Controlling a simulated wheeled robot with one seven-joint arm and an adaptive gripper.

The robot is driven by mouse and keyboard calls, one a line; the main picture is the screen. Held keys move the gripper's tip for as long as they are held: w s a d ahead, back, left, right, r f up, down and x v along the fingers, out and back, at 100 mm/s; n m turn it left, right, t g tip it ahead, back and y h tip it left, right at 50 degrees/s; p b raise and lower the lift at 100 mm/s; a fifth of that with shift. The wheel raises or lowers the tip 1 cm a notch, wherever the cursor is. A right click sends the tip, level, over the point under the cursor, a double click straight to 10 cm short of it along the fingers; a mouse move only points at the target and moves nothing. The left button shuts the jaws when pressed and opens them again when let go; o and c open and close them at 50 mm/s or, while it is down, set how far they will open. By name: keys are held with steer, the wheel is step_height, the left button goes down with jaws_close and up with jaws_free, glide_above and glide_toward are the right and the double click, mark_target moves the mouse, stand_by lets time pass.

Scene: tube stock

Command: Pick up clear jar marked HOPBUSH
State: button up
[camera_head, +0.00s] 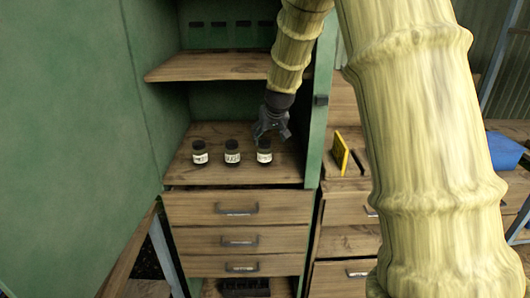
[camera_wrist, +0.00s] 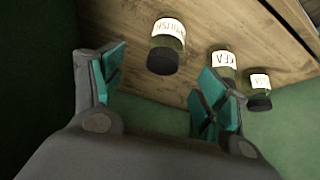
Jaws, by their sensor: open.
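Three clear jars with dark lids and white labels stand in a row on a wooden shelf. In the wrist view, the nearest jar (camera_wrist: 167,45) has an upside-down label that seems to read HOPBUSH, partly turned away. By its place it seems to be the right-hand jar (camera_head: 264,152) in the head view, where its label is too small to read. My gripper (camera_head: 271,129) is just above and behind that jar. In the wrist view my gripper (camera_wrist: 160,85) is open and empty, its teal-padded fingers apart, with the jar ahead of the gap between them.
The middle jar (camera_head: 232,152) and left jar (camera_head: 200,152) stand close beside it. An upper shelf (camera_head: 210,67) overhangs behind, and a green cabinet side (camera_head: 320,110) is close on the right. Drawers (camera_head: 238,209) lie below. The shelf front is clear.

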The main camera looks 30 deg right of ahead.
mark_target(265, 143)
steer(key=shift+p+x, duration=0.85)
steer(key=shift+x, duration=2.8)
steer(key=shift+w+a, duration=0.2)
steer(key=shift+r, duration=0.1)
steer(key=c, duration=1.2)
